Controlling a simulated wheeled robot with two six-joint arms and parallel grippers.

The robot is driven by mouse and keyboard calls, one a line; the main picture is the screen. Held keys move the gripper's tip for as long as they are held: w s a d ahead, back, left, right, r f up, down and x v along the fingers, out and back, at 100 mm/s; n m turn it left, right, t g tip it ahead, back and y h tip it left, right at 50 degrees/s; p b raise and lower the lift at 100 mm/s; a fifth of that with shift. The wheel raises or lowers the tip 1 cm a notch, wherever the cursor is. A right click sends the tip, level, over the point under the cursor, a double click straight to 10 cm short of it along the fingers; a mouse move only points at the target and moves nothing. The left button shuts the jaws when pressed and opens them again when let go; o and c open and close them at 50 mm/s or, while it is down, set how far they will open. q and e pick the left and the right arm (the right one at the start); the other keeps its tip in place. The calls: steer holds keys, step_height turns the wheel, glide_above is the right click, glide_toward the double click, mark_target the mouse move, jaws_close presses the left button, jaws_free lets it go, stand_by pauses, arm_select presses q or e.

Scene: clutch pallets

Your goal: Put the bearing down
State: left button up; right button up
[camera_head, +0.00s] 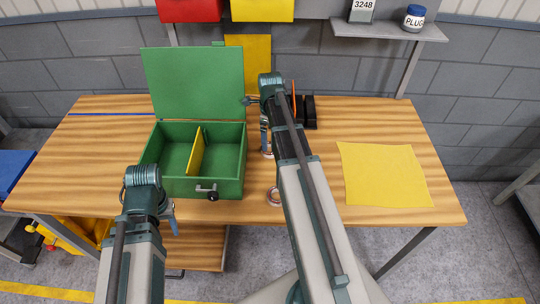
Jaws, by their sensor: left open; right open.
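A small ring-shaped part (273,196) that looks like the bearing lies flat near the front edge of the wooden table (320,210), right of the green box. Its right side is close to my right arm in the picture. My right gripper (250,101) is open beyond it, near the back right corner of the green box, and nothing shows in it. My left gripper (148,208) is open at the table's front left, in front of the box; its fingers are partly hidden by my wrist.
A green box (222,187) stands with its lid up; a yellow divider (196,152) splits its empty-looking inside. A yellow mat (385,175) lies bare at right. Dark parts (309,112) and a partly hidden metallic item (266,151) stand beside my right arm.

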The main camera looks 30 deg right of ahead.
mark_target(270, 151)
step_height(270, 151, down, 6)
steer(key=b, duration=0.5)
steer(key=shift+w+r, duration=0.1)
steer(key=shift+r, duration=0.25)
jaws_close()
steer(key=shift+r, duration=0.15)
step_height(270, 151, up, 10)
steer(key=p, duration=1)
